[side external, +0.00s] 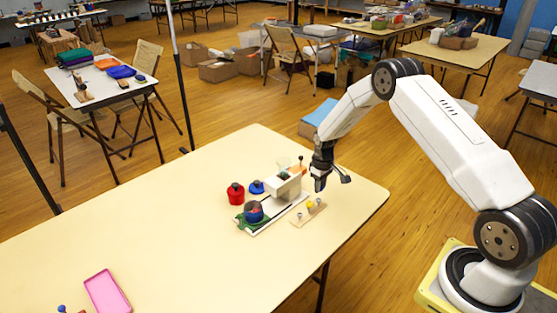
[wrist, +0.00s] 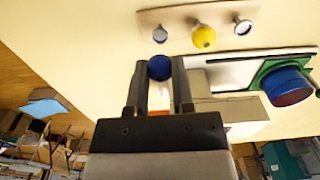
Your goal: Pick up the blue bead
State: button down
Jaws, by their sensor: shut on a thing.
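The blue bead (wrist: 159,67) is a small round ball between my fingertips in the wrist view. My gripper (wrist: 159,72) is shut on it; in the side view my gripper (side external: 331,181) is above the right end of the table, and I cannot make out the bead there. The small wooden board (side external: 308,214) lies left of and below my gripper in the side view. A yellow bead (wrist: 204,38) sits on this board (wrist: 182,18) between two grey knob-like pieces (wrist: 160,35) (wrist: 242,26).
Beside the board stands a white-and-beige device (side external: 283,186). A blue cup (side external: 253,212) sits on a green base (side external: 240,222). A red pot (side external: 235,194) and a small blue item (side external: 257,187) stand behind. A pink tray (side external: 107,291) lies front left. The table (side external: 170,230) between is clear.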

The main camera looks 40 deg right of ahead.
jog(key=shift+r, duration=1.7)
jog(key=shift+r, duration=0.1)
